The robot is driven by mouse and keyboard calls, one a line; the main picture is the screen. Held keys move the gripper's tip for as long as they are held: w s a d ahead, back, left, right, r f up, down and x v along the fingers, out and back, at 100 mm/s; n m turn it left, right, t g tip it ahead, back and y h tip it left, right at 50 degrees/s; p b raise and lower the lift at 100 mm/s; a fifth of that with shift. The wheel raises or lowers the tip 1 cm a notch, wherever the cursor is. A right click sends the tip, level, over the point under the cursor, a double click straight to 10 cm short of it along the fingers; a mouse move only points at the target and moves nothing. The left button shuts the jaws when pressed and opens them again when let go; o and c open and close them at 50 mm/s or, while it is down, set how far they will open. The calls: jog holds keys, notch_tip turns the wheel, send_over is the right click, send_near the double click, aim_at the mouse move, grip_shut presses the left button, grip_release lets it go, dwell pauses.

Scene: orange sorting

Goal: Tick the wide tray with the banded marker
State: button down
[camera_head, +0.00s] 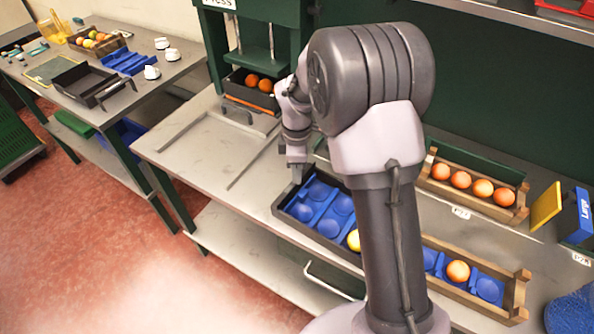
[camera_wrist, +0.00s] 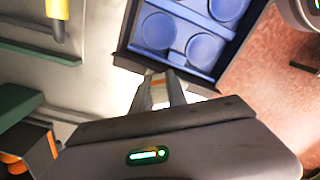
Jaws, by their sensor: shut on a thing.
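My gripper (camera_head: 297,177) points down at the upper left corner of a dark-walled tray (camera_head: 283,212) with a blue cupped insert. A yellow fruit (camera_head: 353,240) sits in one cup, partly behind my arm. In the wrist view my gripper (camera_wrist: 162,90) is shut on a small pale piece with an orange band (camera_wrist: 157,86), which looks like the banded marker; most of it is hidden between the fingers. The fingertips are close to the dark wall of the tray (camera_wrist: 150,66); I cannot tell whether they touch. No tick mark can be made out.
Wooden crates with oranges (camera_head: 435,187) and a blue insert (camera_head: 514,300) stand right. A green press (camera_head: 256,20) holds a dark box of oranges (camera_head: 236,98) behind. The bench left of the tray (camera_head: 190,150) is mostly clear. A second table (camera_head: 110,65) stands far left.

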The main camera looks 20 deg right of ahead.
jog(key=shift+d, duration=0.1)
dwell(0.3)
jog(key=shift+w+d+p, duration=0.35)
jog(key=shift+d+p, duration=0.05)
jog(key=shift+p, duration=0.1)
jog(key=shift+w+d, duration=0.15)
jog(key=shift+a, duration=0.25)
jog(key=shift+s+a, duration=0.25)
jog(key=shift+s, duration=0.15)
jog(key=shift+r, duration=0.1)
notch_tip(320, 180, up, 7)
jog(key=p, duration=0.6)
jog(key=shift+r+p, duration=0.1)
jog(key=shift+p, duration=0.25)
